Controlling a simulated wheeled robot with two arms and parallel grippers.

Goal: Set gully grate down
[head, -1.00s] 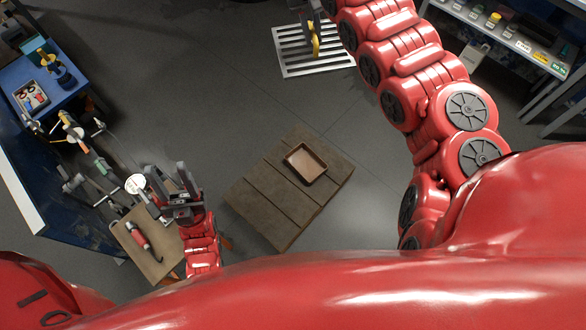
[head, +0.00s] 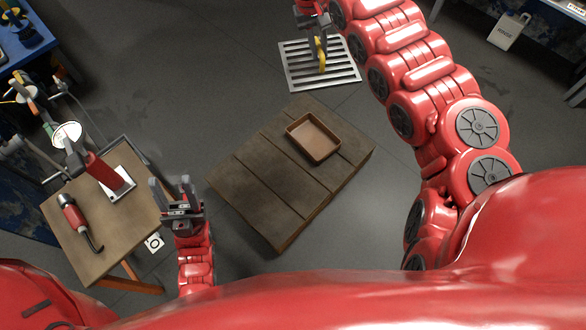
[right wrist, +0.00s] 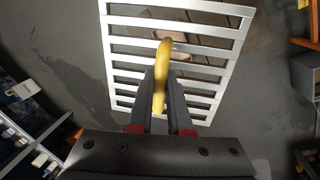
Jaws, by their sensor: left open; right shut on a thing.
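The gully grate (head: 292,70) is a pale metal frame with parallel slats at the top middle of the head view. A yellow handle (head: 322,62) stands on it. My right gripper (head: 319,38) is shut on this handle. In the right wrist view the handle (right wrist: 160,75) sits between the two fingers, with the grate (right wrist: 118,62) behind it. Brown wooden shapes show through the slats, so the grate seems held up; its height above the floor is hard to tell. My left gripper (head: 175,202) is open and empty at the lower left.
A low wooden platform (head: 245,185) with a brown tray (head: 313,157) on it stands in the middle. A small wooden table (head: 115,222) with a red tool (head: 75,215) is at left. A white tag-like canister (head: 508,31) is at upper right. Dark floor lies bare around the grate.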

